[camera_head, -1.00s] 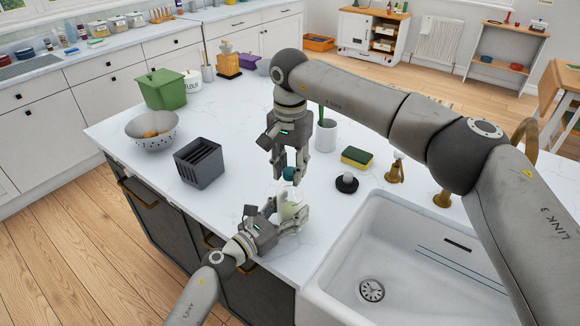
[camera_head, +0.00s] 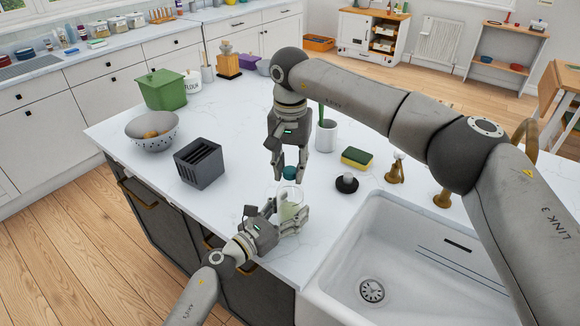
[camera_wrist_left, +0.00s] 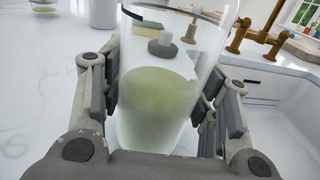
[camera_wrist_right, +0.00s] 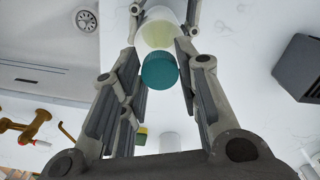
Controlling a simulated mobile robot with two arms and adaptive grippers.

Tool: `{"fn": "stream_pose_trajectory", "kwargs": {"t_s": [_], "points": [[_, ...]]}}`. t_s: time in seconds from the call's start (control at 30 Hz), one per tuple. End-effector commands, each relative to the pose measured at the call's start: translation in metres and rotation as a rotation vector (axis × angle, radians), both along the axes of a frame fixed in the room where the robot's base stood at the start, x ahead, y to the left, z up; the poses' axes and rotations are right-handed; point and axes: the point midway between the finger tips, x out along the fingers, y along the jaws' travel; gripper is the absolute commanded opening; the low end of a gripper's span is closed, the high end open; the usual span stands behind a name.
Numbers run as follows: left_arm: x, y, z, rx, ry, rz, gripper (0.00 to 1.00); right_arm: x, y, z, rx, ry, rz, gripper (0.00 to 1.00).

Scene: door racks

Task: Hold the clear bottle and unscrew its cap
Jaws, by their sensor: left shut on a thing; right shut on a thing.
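The clear bottle (camera_head: 290,197) stands upright with pale green contents. It also shows large in the left wrist view (camera_wrist_left: 155,100). My left gripper (camera_head: 292,215) is shut around its body, with fingers on both sides. The teal cap (camera_head: 289,172) is between the fingertips of my right gripper (camera_head: 290,176), which points down from above the bottle. In the right wrist view the cap (camera_wrist_right: 159,70) lies in line with the bottle (camera_wrist_right: 158,32). The cap does not show in the left wrist view. I cannot tell whether cap and bottle still touch.
A sink (camera_head: 350,215) is to the right. A black round-knobbed item (camera_head: 346,183), a sponge (camera_head: 357,157) and a white cup (camera_head: 326,136) are nearby. The counter between rack and bottle is clear.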

Motion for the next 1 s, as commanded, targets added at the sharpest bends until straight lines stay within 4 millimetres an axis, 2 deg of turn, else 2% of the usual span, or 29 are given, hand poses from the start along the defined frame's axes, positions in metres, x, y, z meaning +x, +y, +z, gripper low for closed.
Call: {"fn": "stream_pose_trajectory", "kwargs": {"t_s": [0.5,0.87,1.0], "points": [[0.000,0.000,-0.001,0.001,0.001,0.000,0.00,0.000,0.000,0.018,0.001,-0.001,0.001,0.02],[0.000,0.000,-0.001,0.001,0.001,0.000,0.00,0.000,0.000,0.020,0.001,0.000,0.000,0.02],[0.000,0.000,-0.001,0.001,0.001,0.000,0.00,0.000,0.000,0.029,0.001,-0.002,0.000,0.02]]}}
